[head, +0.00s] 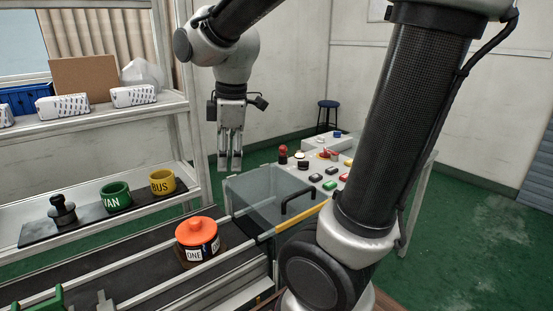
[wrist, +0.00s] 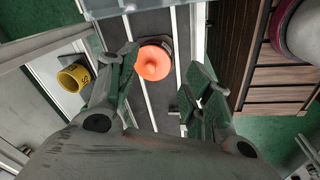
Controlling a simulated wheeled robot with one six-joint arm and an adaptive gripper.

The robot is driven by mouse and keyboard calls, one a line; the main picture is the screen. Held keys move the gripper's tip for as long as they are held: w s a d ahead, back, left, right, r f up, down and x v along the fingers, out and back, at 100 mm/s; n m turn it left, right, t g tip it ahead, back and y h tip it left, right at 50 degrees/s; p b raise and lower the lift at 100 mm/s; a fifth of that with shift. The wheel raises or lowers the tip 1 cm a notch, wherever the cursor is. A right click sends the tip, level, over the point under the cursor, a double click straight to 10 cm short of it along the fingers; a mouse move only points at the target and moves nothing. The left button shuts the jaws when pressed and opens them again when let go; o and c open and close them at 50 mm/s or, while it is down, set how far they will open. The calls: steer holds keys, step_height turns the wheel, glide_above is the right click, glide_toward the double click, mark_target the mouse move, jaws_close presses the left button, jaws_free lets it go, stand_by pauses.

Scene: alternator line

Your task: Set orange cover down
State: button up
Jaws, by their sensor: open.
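The orange cover (head: 196,230) sits on top of a round part with a white label reading "ONE" (head: 195,254), on a dark base on the conveyor (head: 140,262). The cover has a small knob on top and looks level. It also shows in the wrist view (wrist: 153,63), beyond and between my fingers. My gripper (head: 230,165) hangs pointing down, above and to the right of the cover in the head view. Its fingers are apart and empty in the wrist view (wrist: 165,80), and nothing touches the cover.
A shelf beside the conveyor holds a green VAN ring (head: 116,197), a yellow BUS ring (head: 162,181) and a black knobbed part (head: 62,211). A clear guard box (head: 265,205) with a handle stands at the conveyor's right end. A control panel (head: 322,172) with several buttons lies behind it.

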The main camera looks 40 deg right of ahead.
steer(key=s+d+m+t, duration=0.1)
steer(key=s+d+m, duration=0.2)
steer(key=s+m, duration=0.2)
steer(key=s+d+r+m+t, duration=0.1)
steer(key=s+d+m, duration=0.2)
steer(key=s+m, duration=0.3)
steer(key=shift+s+d+m, duration=0.3)
steer(key=shift+m, duration=0.7)
steer(key=shift+r, duration=0.1)
stand_by(0.7)
